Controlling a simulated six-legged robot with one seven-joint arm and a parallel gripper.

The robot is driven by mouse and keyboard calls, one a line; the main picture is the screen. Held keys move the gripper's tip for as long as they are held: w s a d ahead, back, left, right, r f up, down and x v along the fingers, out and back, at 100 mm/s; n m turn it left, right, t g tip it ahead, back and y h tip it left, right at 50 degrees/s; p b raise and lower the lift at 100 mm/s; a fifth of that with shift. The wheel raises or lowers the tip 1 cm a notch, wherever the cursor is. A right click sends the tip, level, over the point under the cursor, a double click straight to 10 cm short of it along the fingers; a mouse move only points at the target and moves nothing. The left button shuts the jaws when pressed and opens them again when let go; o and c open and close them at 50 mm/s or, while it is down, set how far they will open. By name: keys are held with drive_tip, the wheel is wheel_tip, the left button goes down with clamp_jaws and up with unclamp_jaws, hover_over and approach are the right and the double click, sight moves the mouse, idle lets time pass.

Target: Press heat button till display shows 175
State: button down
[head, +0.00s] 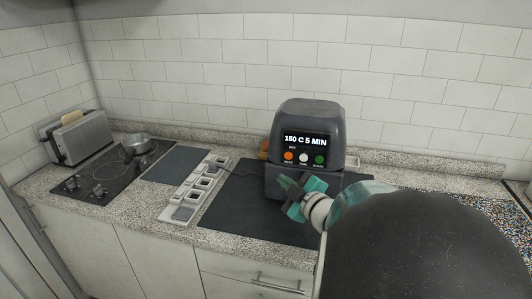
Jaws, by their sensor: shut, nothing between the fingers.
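A dark grey air-fryer-like appliance (308,112) stands on a dark mat on the counter. Its display (306,140) reads "150 C 5 MIN". Below the display are three round buttons: an orange heat button (289,156) at left, a white button (304,158) in the middle and a green button (319,160) at right. Small labels sit under them, too small to read with certainty. My gripper (284,182) is shut and empty, in front of the appliance's lower body. Its tips are a little below the orange button and appear apart from it.
The dark mat (240,205) lies under the appliance. A light tray with several square compartments (172,214) lies left of it. Further left are a cooktop (88,186) with a pot (137,144) and a toaster (82,138). A tiled wall closes the back.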

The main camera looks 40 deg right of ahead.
sight(288, 156)
drive_tip(key=w+d, duration=0.6)
drive_tip(key=shift+d, duration=0.4)
idle(0.5)
drive_tip(key=shift+f, duration=0.1)
idle(1.8)
drive_tip(key=shift+w+d, duration=0.3)
drive_tip(key=shift+w+d, duration=0.25)
drive_tip(key=shift+d, duration=0.1)
idle(0.8)
drive_tip(key=shift+s+a, duration=0.1)
drive_tip(key=shift+a, duration=0.05)
drive_tip(key=shift+s+a, duration=0.45)
drive_tip(key=shift+a, duration=0.1)
